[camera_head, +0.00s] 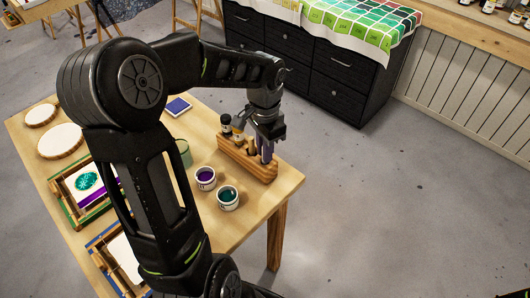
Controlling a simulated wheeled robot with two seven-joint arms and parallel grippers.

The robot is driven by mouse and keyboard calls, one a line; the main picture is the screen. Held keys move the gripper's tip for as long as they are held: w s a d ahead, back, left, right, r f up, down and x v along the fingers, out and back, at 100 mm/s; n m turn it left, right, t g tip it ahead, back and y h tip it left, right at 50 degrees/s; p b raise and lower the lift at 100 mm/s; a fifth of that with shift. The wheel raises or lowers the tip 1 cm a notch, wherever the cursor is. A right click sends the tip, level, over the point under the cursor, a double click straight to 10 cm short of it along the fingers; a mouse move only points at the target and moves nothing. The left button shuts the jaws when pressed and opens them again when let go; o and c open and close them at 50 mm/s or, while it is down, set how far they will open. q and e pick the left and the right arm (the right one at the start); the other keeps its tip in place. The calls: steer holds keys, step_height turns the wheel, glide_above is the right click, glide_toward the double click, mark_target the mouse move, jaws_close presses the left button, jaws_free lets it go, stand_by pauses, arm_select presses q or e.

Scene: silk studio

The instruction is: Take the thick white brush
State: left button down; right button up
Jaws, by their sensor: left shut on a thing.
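My left gripper (267,130) points down at the right end of a wooden rack (240,160) on the table. Its fingers are shut on a slim purple item (266,149) that stands upright at that end of the rack. The gripper covers the top of this item, and I cannot tell whether it is a brush. Several small dark-capped items (226,125) stand in the rack to the left of the gripper. I cannot make out a thick white brush. My right gripper is not in view.
On the wooden table (263,200), pots of purple dye (205,178) and green dye (228,198) stand in front of the rack. Framed trays (88,190), white round discs (60,141) and a blue pad (178,106) lie further left. A black drawer cabinet (335,75) stands behind.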

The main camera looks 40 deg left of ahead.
arm_select(q)
step_height(320, 180, up, 10)
steer(key=shift+f+b, duration=0.25)
steer(key=shift+b, duration=0.05)
stand_by(0.6)
